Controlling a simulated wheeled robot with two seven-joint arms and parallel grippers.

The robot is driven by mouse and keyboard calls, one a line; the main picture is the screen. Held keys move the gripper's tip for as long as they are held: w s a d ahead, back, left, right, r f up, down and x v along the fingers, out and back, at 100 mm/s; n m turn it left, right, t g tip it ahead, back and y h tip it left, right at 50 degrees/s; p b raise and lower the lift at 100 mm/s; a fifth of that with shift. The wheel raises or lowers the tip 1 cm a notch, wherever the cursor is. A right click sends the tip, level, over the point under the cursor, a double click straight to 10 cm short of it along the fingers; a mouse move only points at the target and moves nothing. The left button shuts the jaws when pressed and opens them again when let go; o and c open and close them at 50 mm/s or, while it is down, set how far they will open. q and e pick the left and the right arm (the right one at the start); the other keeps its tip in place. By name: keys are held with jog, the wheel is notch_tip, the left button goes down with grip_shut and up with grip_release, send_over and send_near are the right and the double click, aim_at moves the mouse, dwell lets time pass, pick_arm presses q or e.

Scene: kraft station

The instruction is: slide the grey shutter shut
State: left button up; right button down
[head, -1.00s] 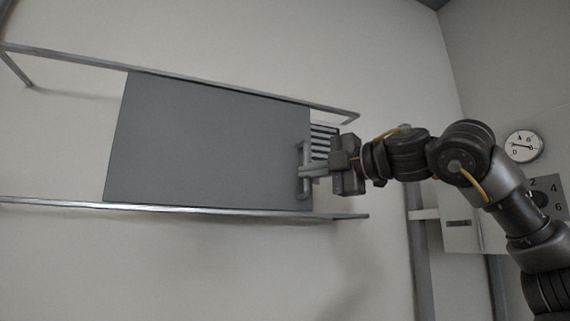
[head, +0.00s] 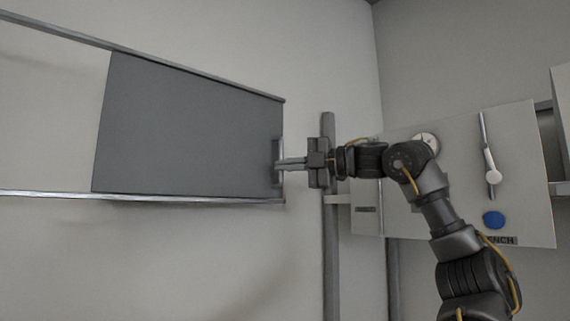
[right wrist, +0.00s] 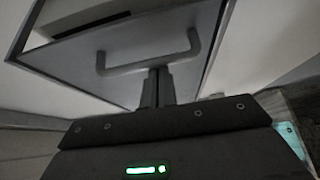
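The grey shutter (head: 185,130) is a flat panel between two rails on the wall in the head view. Its right edge is about level with the rails' right ends. A bar handle (head: 279,160) stands upright near that edge; it also shows in the right wrist view (right wrist: 122,69). My right gripper (head: 282,162) is at the handle, its fingers (right wrist: 155,82) close together and shut on the bar; the fingertips are partly hidden by it. No slats show beside the shutter. My left gripper is not in view.
The upper rail (head: 190,72) and lower rail (head: 180,196) run along the wall. A grey post (head: 329,240) stands right of the shutter. A panel (head: 520,190) with a gauge, a lever and a blue button (head: 493,220) is behind my right arm.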

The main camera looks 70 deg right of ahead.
jog(key=s+a+b, duration=0.3)
jog(key=s+b, duration=0.2)
jog(key=s, duration=0.3)
jog(key=shift+s+a, duration=0.25)
jog(key=shift+s, duration=0.1)
jog(key=shift+s+d, duration=0.1)
dwell(0.3)
